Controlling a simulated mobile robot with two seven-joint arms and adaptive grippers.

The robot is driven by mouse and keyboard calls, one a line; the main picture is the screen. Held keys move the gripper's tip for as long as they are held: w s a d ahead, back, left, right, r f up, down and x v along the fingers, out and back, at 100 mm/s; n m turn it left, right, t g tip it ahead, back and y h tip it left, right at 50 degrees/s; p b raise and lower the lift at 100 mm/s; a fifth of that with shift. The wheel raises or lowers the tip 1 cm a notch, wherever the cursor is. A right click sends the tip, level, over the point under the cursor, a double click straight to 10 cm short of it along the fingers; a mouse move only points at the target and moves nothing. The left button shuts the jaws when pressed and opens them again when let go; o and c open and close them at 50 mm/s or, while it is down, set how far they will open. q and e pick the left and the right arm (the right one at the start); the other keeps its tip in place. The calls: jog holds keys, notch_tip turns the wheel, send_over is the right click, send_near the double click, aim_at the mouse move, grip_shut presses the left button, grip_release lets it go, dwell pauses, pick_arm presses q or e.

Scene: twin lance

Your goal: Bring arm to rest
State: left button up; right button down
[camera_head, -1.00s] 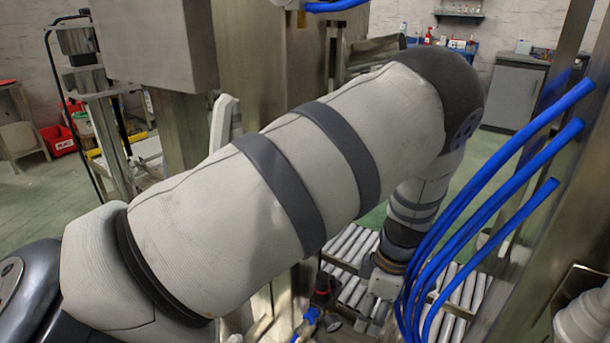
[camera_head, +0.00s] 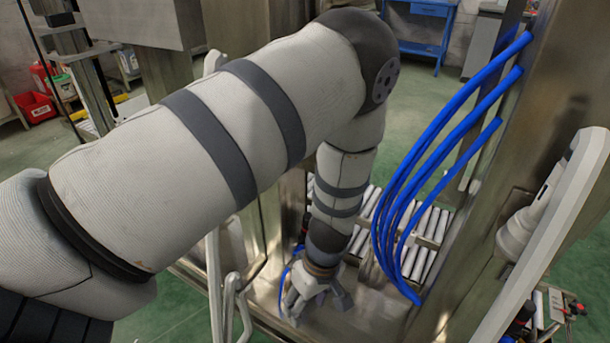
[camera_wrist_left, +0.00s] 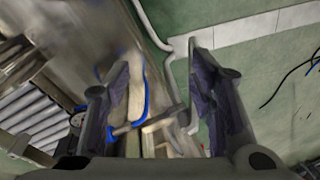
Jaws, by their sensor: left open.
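My left arm (camera_head: 280,95) comes in from the left, bends at a dark elbow and hangs down over a metal machine bed (camera_head: 375,310). My left gripper (camera_head: 316,303) is at its lower end, small and partly foreshortened in the head view. In the left wrist view, the left gripper (camera_wrist_left: 158,85) has its two dark fingers well apart, with nothing held between them. Beyond the fingers is a blurred metal edge with a thin blue tube (camera_wrist_left: 146,92). My right gripper does not show.
Blue hoses (camera_head: 402,200) curve down close to the right of my left forearm. White rollers (camera_head: 425,245) lie behind it. A metal post (camera_head: 480,190) and a pale upright panel (camera_head: 550,235) stand at right. A red bin (camera_head: 35,107) is far left. Green floor lies beyond.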

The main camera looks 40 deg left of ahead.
pick_arm(q)
jog(key=s+d+m+p, duration=0.2)
jog(key=s+m, duration=0.5)
jog(key=s, duration=0.6)
jog(key=s+d+r+m+g+h+p, duration=0.1)
jog(key=s+d+m, duration=0.1)
jog(key=s+m, duration=0.6)
jog(key=s, duration=0.6)
jog(key=shift+d+m+p, duration=0.2)
jog(key=shift+m+p, duration=0.1)
jog(key=shift+p, duration=0.05)
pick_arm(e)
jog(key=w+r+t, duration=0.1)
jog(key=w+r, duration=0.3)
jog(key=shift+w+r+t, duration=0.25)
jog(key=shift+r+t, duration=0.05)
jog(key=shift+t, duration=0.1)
pick_arm(q)
jog(key=shift+w+r, duration=0.1)
